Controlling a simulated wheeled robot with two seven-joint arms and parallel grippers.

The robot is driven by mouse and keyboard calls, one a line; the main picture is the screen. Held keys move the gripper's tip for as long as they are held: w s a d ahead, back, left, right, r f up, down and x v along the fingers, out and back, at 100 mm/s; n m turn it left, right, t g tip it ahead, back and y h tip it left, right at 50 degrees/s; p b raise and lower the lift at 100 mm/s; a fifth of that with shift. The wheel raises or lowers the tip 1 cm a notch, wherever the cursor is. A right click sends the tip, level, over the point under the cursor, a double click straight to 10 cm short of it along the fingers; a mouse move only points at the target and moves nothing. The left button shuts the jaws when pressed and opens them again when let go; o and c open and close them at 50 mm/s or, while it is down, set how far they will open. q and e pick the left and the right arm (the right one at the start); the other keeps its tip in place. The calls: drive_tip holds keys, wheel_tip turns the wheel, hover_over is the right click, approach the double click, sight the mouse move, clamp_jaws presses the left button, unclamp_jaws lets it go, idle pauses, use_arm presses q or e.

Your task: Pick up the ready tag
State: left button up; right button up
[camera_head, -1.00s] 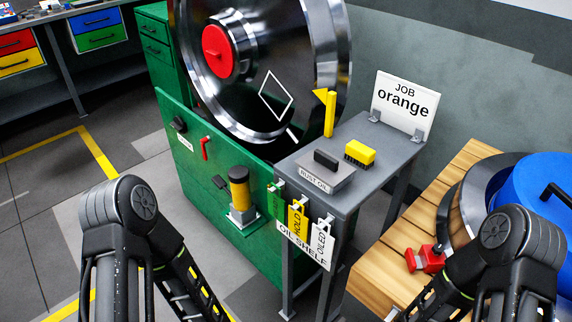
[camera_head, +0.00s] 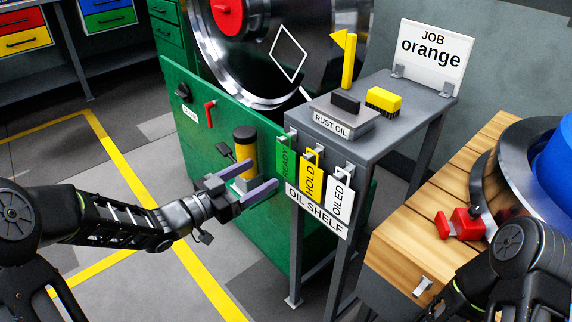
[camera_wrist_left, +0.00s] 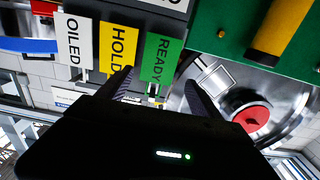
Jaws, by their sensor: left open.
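The green READY tag (camera_head: 286,162) hangs from a hook on the front edge of the grey oil shelf. It is the leftmost of three tags, beside the yellow HOLD tag (camera_head: 310,178) and the white OILED tag (camera_head: 340,196). In the left wrist view the READY tag (camera_wrist_left: 161,58) hangs between and beyond my fingers. My left gripper (camera_head: 262,182) is open and empty, its two purple-grey fingers pointing at the shelf, a little short of the tag. In the wrist view the gripper (camera_wrist_left: 160,88) shows both fingers apart. My right gripper is out of view.
A yellow-black cylinder (camera_head: 245,152) on the green panel (camera_head: 210,150) stands close behind my left fingers. The shelf top (camera_head: 400,92) holds a rust oil block, a yellow brush and a yellow flag. A wooden bench (camera_head: 420,250) with a red clamp (camera_head: 462,225) stands at right.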

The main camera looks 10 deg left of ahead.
sight(285, 162)
use_arm(q)
drive_tip(key=shift+x, duration=1.3)
drive_tip(key=shift+f, duration=0.15)
drive_tip(key=b+x, duration=0.1)
drive_tip(key=x, duration=0.3)
drive_tip(key=shift+w+d+f, duration=0.1)
drive_tip(key=shift+d, duration=0.2)
drive_tip(key=shift+w+d, duration=0.2)
drive_tip(key=shift+w, duration=0.1)
drive_tip(key=shift+c, duration=0.5)
drive_tip(key=c, duration=1)
